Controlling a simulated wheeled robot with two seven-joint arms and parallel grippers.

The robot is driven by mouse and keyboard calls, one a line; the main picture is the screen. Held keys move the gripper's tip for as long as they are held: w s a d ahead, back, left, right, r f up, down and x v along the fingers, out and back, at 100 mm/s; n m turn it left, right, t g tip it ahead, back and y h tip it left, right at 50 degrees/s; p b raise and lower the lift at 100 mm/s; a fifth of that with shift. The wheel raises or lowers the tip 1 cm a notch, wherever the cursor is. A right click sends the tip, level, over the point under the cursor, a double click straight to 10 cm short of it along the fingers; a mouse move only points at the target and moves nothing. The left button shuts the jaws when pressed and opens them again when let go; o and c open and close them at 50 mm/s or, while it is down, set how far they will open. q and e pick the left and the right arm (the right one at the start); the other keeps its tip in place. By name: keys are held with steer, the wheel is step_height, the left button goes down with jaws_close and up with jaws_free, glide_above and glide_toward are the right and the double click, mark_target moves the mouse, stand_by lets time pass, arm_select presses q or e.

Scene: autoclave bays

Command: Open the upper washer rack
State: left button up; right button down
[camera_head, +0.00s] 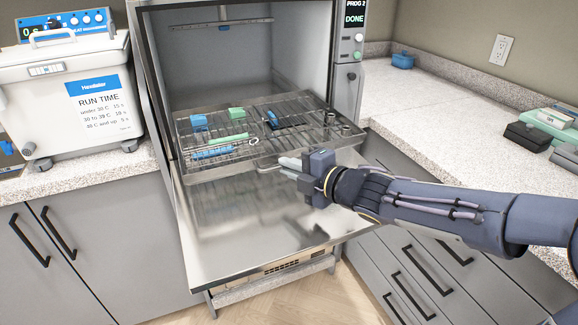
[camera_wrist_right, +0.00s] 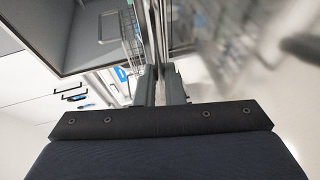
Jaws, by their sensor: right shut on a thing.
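The upper washer rack (camera_head: 184,143) is a wire rack standing partly out of the open washer chamber (camera_head: 225,60), above the lowered door (camera_head: 245,235). It carries blue and green pieces, a ring-handled tool and small metal cups. A small metal handle (camera_head: 268,164) is at the rack's front edge. My right gripper (camera_head: 287,164) reaches in from the right and is shut on this handle. In the right wrist view, its fingers (camera_wrist_right: 158,88) are close together, and what lies between them is hard to make out. My left gripper is not in view.
The lowered door spreads below the rack. A white run-time box (camera_head: 65,95) stands on the left counter. The right counter (camera_head: 440,105) holds a small blue item (camera_head: 402,61) and dark and green cases (camera_head: 548,130). Drawers with black handles lie under my right arm.

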steer(key=c, duration=1.5)
jaws_free()
steer(key=p+v, duration=0.2)
steer(key=v, duration=0.5)
steer(key=shift+s+d, duration=0.3)
